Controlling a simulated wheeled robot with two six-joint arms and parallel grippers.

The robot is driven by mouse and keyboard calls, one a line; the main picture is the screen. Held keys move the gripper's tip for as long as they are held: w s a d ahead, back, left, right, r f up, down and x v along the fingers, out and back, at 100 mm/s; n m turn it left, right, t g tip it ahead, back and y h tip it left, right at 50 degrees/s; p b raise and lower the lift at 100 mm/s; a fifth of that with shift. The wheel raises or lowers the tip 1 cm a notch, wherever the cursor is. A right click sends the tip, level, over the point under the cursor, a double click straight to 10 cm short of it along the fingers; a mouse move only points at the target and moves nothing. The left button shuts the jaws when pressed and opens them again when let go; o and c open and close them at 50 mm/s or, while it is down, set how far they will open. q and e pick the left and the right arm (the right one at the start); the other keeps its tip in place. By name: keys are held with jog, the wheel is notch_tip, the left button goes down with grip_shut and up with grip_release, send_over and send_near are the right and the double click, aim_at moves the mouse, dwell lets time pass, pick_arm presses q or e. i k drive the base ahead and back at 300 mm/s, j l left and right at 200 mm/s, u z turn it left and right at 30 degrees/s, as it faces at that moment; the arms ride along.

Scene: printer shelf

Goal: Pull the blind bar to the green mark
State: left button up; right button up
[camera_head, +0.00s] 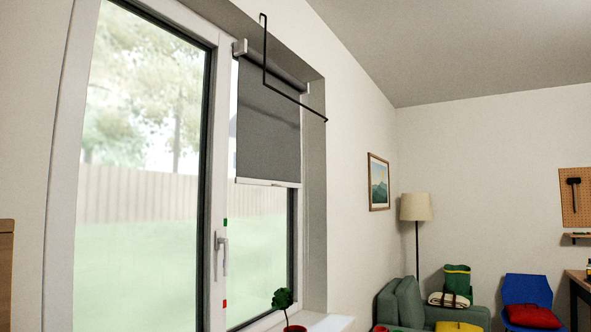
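A grey roller blind (268,125) hangs partway down over the right window pane. Its pale blind bar (267,183) runs along the lower edge, a little above a small green mark (225,222) on the window frame to its left. A small red mark (224,303) sits lower on the same frame. Neither of my grippers shows in this view, and nothing is touching the bar.
A white window handle (222,252) stands out from the frame between the marks. A potted plant (284,301) is on the sill below the blind. A thin black rod (265,60) crosses in front of the blind's top. A green armchair (405,302) and floor lamp (416,208) stand right.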

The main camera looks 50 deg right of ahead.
aim_at(260, 161)
jog(key=z, duration=1.35)
jog(key=i+l+u, duration=0.25)
jog(key=i+l, duration=0.35)
jog(key=i, duration=0.1)
